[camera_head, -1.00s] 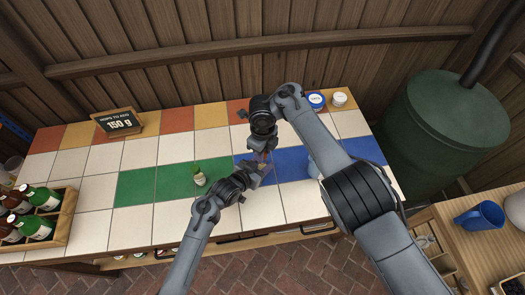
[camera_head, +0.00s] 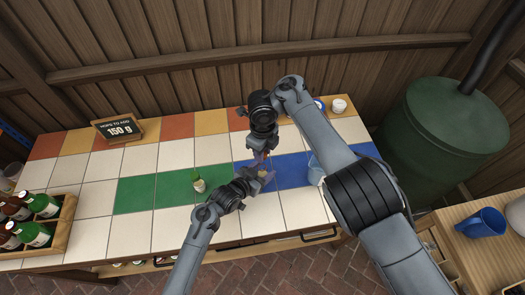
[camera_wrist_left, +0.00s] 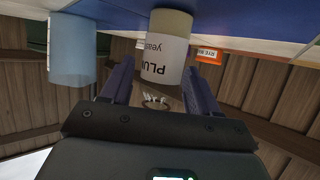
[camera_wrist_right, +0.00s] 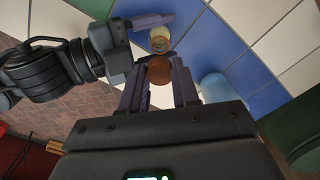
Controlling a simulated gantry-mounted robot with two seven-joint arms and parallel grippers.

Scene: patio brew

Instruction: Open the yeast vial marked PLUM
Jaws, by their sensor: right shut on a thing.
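The PLUM yeast vial (camera_wrist_left: 165,45) has a white label and stands on the blue tiles. In the right wrist view its top looks uncapped, with pale contents (camera_wrist_right: 159,40). My left gripper (camera_wrist_left: 157,82) is open, its fingers set wide on either side of the vial; one finger shows beside it in the right wrist view. My right gripper (camera_wrist_right: 158,82) is shut on a round brown cap (camera_wrist_right: 158,70), held apart from the vial and above it. In the head view the grippers largely hide vial and cap.
A translucent blue cup (camera_head: 315,168) stands right of the grippers. A bottle crate (camera_head: 62,232) is at the left edge. White tiles in front are clear.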

